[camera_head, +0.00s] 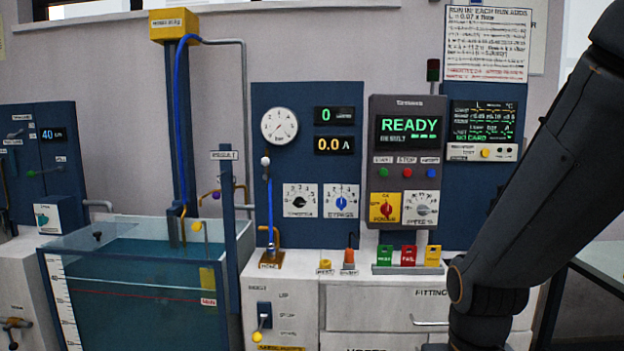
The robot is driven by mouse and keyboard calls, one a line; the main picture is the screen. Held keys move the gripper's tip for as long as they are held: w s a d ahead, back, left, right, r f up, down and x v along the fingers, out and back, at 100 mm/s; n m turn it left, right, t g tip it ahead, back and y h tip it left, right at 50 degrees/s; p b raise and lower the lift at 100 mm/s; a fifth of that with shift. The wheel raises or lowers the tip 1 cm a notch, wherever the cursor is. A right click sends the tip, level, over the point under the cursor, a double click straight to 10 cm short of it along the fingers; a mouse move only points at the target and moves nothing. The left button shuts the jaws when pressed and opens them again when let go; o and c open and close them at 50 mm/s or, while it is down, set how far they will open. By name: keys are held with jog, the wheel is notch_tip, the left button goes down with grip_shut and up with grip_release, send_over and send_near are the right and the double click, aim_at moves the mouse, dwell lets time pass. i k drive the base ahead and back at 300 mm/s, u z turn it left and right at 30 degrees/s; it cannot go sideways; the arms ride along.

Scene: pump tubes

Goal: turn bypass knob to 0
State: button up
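The bypass knob (341,204) is a small blue knob on a white numbered dial plate, low on the dark blue panel (345,100) in the middle. Its pointer looks roughly upright, but the number it points at is too small to read. A similar plate with a black knob (299,202) is just left of it. My arm rises at the right edge of the view, right of the panel. My gripper is out of view, and nothing is seen touching the bypass knob.
A grey unit (408,105) reading READY stands right of the panel, with a yellow-plated red knob (386,207) and a white dial (421,207). A water tank (140,300) is at left. An upright lever (267,205) stands left of the dials. The cabinet top has tags.

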aim_at(341, 203)
jog(key=z, duration=0.05)
jog(key=k, duration=0.5)
jog(key=u, duration=1.25)
jog(key=i, duration=0.85)
jog(key=z, duration=2.25)
